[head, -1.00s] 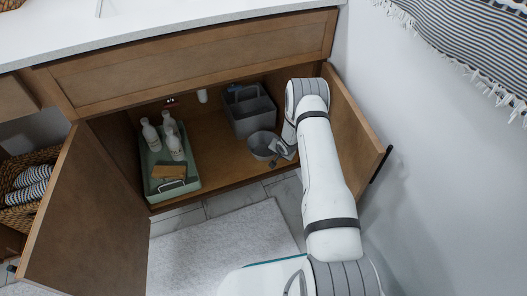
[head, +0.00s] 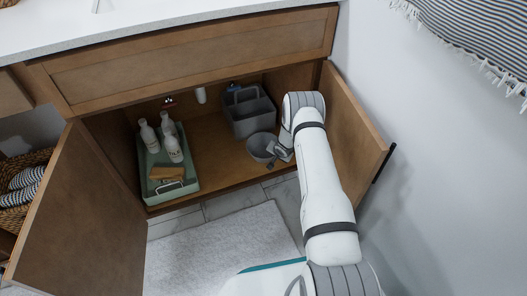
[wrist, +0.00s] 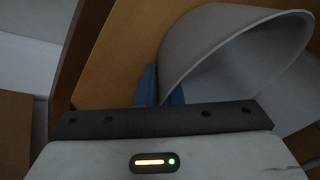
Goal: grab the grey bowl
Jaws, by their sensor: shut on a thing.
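The grey bowl (head: 259,147) is in the open cabinet, near its front edge and in front of the grey caddy. In the wrist view the bowl (wrist: 205,45) is close and tilted, with its opening toward the lower right. My gripper (head: 273,158) reaches in from the right side of the cabinet and is at the bowl's near right side. In the wrist view the blue fingers of my gripper (wrist: 160,92) are shut on the bowl's rim. Whether the bowl touches the cabinet floor cannot be told.
A grey caddy (head: 247,113) stands behind the bowl. A green tray (head: 151,193) with white bottles (head: 173,149) and a brown brush-like item (head: 168,173) is on the left. Open doors flank the cabinet: left door (head: 80,215), right door (head: 352,125). The cabinet floor (head: 212,160) between tray and bowl is clear.

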